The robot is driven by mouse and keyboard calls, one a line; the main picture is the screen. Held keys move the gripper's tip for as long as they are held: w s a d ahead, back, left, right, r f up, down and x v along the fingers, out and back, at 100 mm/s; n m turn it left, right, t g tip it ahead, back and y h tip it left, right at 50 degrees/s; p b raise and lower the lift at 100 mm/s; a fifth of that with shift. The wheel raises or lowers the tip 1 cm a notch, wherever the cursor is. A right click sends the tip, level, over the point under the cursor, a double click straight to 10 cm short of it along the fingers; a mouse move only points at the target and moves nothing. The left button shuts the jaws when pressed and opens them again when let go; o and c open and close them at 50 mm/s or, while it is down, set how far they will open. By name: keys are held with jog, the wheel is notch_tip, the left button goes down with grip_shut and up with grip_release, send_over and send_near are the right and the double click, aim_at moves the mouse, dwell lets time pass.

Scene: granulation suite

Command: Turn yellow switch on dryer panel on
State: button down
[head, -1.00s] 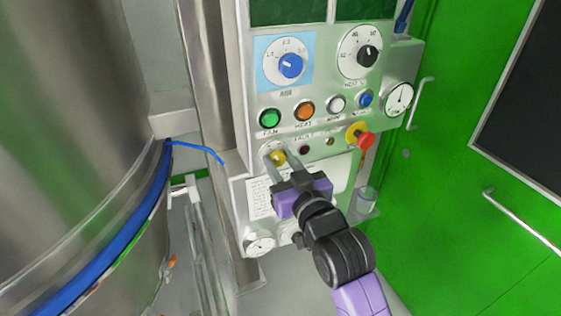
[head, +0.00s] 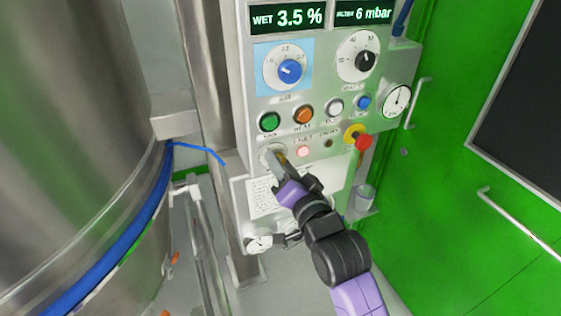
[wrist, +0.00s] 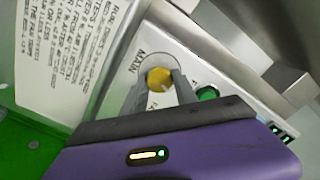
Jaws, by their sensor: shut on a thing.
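The yellow switch (wrist: 159,79) shows in the wrist view between my two fingers, on a round plate marked MAIN. In the head view my fingers mostly hide it. My gripper (head: 278,160) is shut on the yellow switch at the lower left of the dryer panel (head: 318,88), and my wrist is turned. The panel's displays (head: 288,17) are lit and read WET 3.5 % and 6 mbar. A small lamp (head: 303,151) right of the switch glows pink-red.
Green, orange, white and blue buttons sit in a row above the switch. A red emergency stop (head: 362,141) sticks out to the right. A steel vessel (head: 70,150) stands left and a green door (head: 460,150) right.

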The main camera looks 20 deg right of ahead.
jog(key=shift+m, duration=1.1)
jog(key=c, duration=1)
grip_release()
jog(key=shift+o, duration=0.2)
jog(key=s+b, duration=0.1)
jog(key=s, duration=0.7)
